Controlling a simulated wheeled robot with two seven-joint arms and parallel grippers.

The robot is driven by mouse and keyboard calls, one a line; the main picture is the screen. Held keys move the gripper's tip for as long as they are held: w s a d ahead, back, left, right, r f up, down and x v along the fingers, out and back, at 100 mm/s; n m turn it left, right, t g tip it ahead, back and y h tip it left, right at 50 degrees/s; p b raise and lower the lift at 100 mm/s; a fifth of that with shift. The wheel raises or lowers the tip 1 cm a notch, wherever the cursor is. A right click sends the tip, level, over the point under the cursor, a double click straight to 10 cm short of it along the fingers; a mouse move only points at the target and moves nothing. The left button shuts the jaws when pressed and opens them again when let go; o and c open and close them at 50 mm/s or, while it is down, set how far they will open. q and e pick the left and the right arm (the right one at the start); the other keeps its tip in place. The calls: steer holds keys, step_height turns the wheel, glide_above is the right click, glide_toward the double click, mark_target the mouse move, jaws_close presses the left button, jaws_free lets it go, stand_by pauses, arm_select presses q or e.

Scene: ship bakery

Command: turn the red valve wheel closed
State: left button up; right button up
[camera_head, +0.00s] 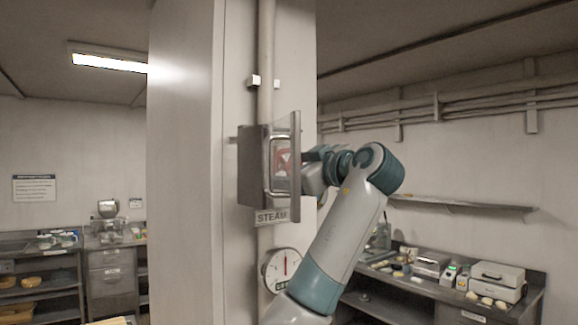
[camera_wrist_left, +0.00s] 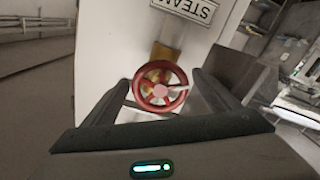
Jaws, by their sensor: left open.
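The red valve wheel (camera_wrist_left: 160,91) faces the left wrist camera, with spokes, a pale hub and a white mark on its right side. Yellow brass (camera_wrist_left: 163,52) shows behind it. My left gripper (camera_wrist_left: 161,80) is open, its two dark fingers on either side of the wheel in the picture, apart from it as far as I can see. In the head view, a little of the red wheel (camera_head: 283,160) shows within a grey metal box (camera_head: 253,168) on the column. My left gripper (camera_head: 313,155) reaches in from the box's right. My right gripper is out of view.
A STEAM sign (camera_head: 271,217) hangs under the box, with a round gauge (camera_head: 283,268) below it. A metal panel (camera_head: 295,135) stands out at the box's right edge, close to my gripper. A counter with bakery equipment (camera_head: 495,280) is at right.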

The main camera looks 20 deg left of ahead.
arm_select(q)
steer(key=shift+c, duration=0.6)
steer(key=c, duration=0.9)
steer(key=shift+c, duration=0.2)
